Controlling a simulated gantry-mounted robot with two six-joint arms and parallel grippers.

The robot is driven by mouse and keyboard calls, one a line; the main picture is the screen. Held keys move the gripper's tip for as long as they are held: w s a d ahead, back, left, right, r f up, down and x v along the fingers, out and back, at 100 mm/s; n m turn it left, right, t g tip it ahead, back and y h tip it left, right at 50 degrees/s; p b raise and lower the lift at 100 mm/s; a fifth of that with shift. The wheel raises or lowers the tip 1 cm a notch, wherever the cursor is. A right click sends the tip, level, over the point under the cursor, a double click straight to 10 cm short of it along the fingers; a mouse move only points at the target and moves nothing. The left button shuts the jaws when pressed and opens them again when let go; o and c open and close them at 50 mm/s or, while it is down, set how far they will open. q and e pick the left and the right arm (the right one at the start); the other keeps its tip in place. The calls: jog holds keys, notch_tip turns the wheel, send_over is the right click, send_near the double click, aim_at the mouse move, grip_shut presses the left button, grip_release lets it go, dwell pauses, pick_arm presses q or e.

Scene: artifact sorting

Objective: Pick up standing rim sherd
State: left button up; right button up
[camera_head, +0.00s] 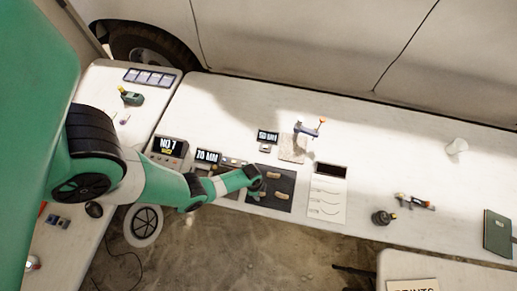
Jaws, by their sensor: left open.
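Two small tan sherds lie on a dark mat (285,206) near the front edge of the table: an upper sherd (275,172) and a lower sherd (274,197). At this size I cannot tell which one is the standing rim sherd. My left gripper (259,183) is open at the left part of the mat, just left of the two sherds. Its fingers are small and dark against the mat, and I cannot tell whether they touch a sherd. My right gripper is not in view.
Displays reading NO 7 (168,146) and 70 MM (207,156) stand left of the mat; a smaller display (267,136) is behind it. A profile sheet (326,205) lies right.

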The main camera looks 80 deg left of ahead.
pick_arm(q)
jog(key=shift+r, duration=0.1)
grip_shut()
jog(key=shift+r, duration=0.1)
dwell(0.3)
jog(key=shift+r+p, duration=0.3)
jog(key=shift+p, duration=0.15)
jog(key=r+p, duration=0.4)
jog(key=shift+s+d, duration=0.2)
jog(key=shift+s, duration=0.05)
jog(key=s+d+r+p, duration=0.7)
jog(key=s+d+r, duration=0.1)
jog(key=d, duration=0.2)
jog(key=shift+d+p, duration=0.3)
jog(key=shift+d, duration=0.05)
jog(key=shift+r, duration=0.1)
